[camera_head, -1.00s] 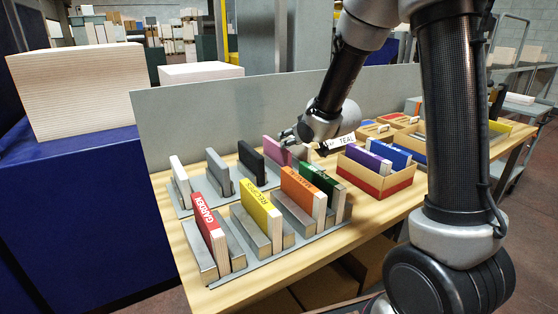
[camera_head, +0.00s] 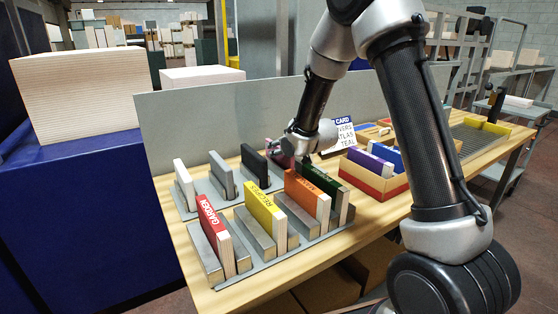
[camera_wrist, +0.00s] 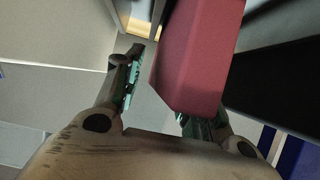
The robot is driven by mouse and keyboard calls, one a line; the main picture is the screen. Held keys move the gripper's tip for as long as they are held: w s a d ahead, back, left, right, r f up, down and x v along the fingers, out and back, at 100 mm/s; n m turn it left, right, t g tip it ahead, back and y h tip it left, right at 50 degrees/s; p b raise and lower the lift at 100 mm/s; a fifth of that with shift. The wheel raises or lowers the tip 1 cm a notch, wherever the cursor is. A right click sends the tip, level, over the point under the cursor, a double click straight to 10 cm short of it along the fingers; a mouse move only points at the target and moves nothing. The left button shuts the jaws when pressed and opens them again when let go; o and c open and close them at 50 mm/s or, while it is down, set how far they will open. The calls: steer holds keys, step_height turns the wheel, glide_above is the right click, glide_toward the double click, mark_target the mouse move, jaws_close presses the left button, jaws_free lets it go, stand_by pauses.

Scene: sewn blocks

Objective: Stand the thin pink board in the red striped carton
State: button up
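The pink board (camera_head: 277,161) stands in the back row of the grey rack, mostly hidden by my gripper (camera_head: 298,146) in the head view. In the wrist view the pink board (camera_wrist: 203,50) lies between the fingers of my gripper (camera_wrist: 158,92). It is close to the right finger, and a gap shows between it and the left finger, so the gripper looks open around it. Whether the right finger touches it I cannot tell. The red striped carton (camera_head: 374,184) stands to the right on the table, with a purple block (camera_head: 365,163) and a blue block (camera_head: 386,153) in it.
The rack holds a black block (camera_head: 254,165) left of the pink board, and green (camera_head: 323,180), orange (camera_head: 306,196), yellow (camera_head: 264,212) and red (camera_head: 212,228) blocks in front. A lettered card (camera_head: 344,134) stands behind the carton. A grey panel (camera_head: 200,115) runs along the back.

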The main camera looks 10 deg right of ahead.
steer(key=shift+c, duration=0.3)
jaws_close()
